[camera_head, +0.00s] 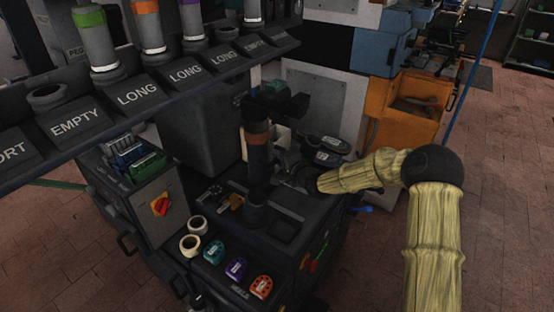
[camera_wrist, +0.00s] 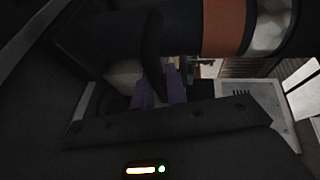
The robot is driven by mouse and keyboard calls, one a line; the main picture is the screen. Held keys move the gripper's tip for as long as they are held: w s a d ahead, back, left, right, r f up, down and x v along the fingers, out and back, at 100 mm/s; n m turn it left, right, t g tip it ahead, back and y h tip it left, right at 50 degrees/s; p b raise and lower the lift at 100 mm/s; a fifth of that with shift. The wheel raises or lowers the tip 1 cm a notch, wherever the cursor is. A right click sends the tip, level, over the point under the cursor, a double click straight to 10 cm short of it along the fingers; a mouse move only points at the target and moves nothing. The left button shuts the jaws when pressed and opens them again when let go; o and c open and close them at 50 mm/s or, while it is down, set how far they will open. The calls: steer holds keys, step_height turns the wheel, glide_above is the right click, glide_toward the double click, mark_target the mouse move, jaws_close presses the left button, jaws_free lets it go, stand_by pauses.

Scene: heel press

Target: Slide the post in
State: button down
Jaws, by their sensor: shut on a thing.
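A dark post with an orange-brown band (camera_head: 257,145) stands upright in the middle of the press bench in the head view. In the wrist view the same post (camera_wrist: 222,27) crosses the top, with its orange band and a metal ring at the right. My gripper (camera_head: 266,180) reaches in from the right at the post's lower part and is shut on it. A dark finger (camera_wrist: 152,55) lies across the post in the wrist view. A dark round holder (camera_head: 255,215) is directly below the post. Whether the post's lower end is inside it cannot be told.
A labelled rack (camera_head: 190,75) holding banded posts hangs over the bench at the upper left. Rolls (camera_head: 190,245) and coloured tags (camera_head: 236,268) lie at the bench's front. A red rotary switch (camera_head: 161,204) is on the left box. Brick floor is free at the right.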

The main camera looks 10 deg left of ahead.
steer(key=shift+a+r, duration=0.1)
steer(key=shift+a, duration=0.05)
steer(key=c, duration=1.8)
jaws_free()
steer(key=shift+c, duration=0.2)
steer(key=o, duration=0.4)
steer(key=shift+w+a, duration=0.1)
steer(key=shift+o, duration=0.2)
steer(key=shift+s+d, duration=0.4)
steer(key=shift+d, duration=0.1)
steer(key=v, duration=1.6)
steer(key=shift+p, duration=0.35)
